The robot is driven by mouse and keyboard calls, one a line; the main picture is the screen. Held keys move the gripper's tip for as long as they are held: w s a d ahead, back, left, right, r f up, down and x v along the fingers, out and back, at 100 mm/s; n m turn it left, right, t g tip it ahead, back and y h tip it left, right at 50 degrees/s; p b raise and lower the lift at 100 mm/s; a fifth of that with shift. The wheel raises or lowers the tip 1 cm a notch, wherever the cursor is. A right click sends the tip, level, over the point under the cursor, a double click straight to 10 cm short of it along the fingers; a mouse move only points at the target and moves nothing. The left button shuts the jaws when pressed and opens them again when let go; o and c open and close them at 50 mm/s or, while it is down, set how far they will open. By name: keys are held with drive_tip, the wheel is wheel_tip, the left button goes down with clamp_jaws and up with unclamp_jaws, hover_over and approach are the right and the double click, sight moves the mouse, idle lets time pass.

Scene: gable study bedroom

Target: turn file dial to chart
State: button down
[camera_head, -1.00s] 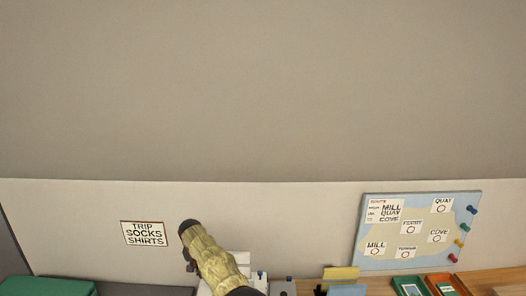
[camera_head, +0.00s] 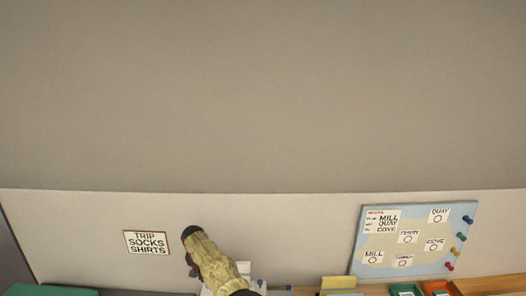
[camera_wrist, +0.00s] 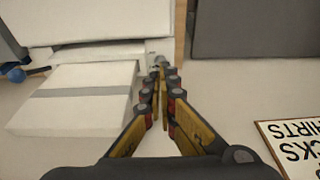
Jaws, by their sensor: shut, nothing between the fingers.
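My gripper shows in the wrist view (camera_wrist: 161,68) with its yellow and black fingers together at the tips and nothing between them. The fingertips are beside a white block with a grey band (camera_wrist: 85,95) and close to a white stepped body (camera_wrist: 90,50). A small blue knob (camera_wrist: 15,74) sits at the left edge of the wrist view; I cannot tell whether it belongs to the file dial. No dial face or "chart" mark can be made out. In the head view my arm hides part of the white body (camera_head: 243,268), and the fingertips are hidden.
A map board (camera_head: 415,240) with coloured pins stands at right. Green (camera_head: 405,289) and orange (camera_head: 438,287) trays and a yellow block (camera_head: 339,282) lie along the bottom edge. A dark grey panel (camera_wrist: 255,28) is ahead right.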

drive_tip(key=shift+s+f+b+x, duration=0.1)
drive_tip(key=shift+s+b+x, duration=0.3)
drive_tip(key=shift+x, duration=0.75)
drive_tip(key=shift+s+f+b+x, duration=0.15)
drive_tip(key=shift+b+x, duration=0.35)
drive_tip(key=shift+x, duration=0.65)
drive_tip(key=shift+s+r+b+x, duration=0.1)
drive_tip(key=shift+s+b+x, duration=0.3)
drive_tip(key=shift+x, duration=0.75)
drive_tip(key=shift+w+d+f+b, duration=0.15)
drive_tip(key=shift+w+b, duration=0.05)
drive_tip(key=shift+b, duration=0.3)
drive_tip(key=shift+f+b, duration=0.1)
drive_tip(key=shift+b, duration=1.7)
drive_tip(key=shift+s+a, duration=0.1)
drive_tip(key=shift+a, duration=0.1)
drive_tip(key=shift+s, duration=0.35)
drive_tip(key=w+p+v, duration=0.1)
drive_tip(key=p+v, duration=0.1)
drive_tip(key=v, duration=0.4)
drive_tip(key=shift+w+r, duration=0.3)
drive_tip(key=shift+w, duration=0.05)
drive_tip(key=shift+a, duration=0.1)
